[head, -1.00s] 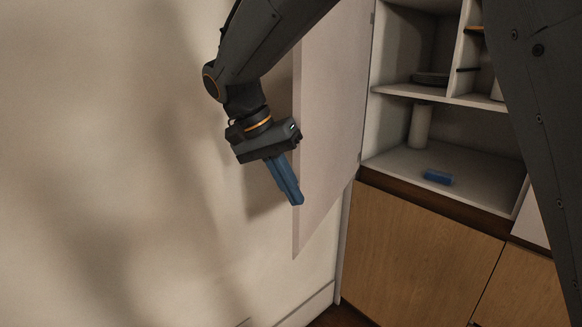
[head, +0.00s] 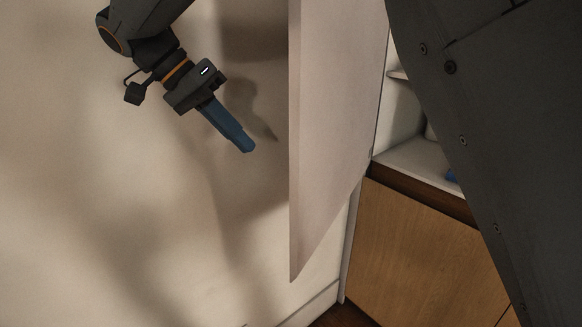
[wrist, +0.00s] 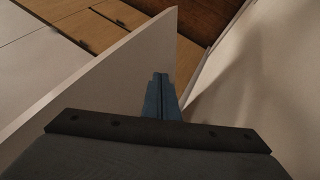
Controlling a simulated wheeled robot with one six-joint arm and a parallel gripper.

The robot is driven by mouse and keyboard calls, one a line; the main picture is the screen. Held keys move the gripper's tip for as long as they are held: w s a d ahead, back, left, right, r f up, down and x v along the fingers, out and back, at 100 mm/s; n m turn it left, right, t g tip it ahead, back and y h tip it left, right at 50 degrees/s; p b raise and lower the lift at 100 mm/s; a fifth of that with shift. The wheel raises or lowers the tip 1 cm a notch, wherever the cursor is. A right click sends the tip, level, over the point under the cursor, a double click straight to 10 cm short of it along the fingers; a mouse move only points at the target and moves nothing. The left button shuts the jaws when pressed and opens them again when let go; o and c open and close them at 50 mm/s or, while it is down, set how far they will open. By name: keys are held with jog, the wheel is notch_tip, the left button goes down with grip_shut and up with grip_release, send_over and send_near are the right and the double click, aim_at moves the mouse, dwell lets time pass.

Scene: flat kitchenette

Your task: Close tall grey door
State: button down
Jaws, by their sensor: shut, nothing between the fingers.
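The tall grey door (head: 325,140) stands open in the head view, its free edge toward me and its hinge side at the cabinet on the right. It also shows in the wrist view (wrist: 110,75), to the left of the fingers. My gripper (head: 248,148) is left of the door's free edge in the head view, with its blue fingers shut and empty. The fingers (wrist: 161,85) look apart from the door in the head view. The door hides part of the cabinet's inside.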

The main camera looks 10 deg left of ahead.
jog(key=d+f+p, duration=0.5)
jog(key=d+f, duration=0.2)
jog(key=d, duration=0.2)
jog(key=shift+w+d+f, duration=0.15)
jog(key=shift+d+f, duration=0.05)
jog(key=shift+f, duration=0.1)
jog(key=shift+d, duration=0.1)
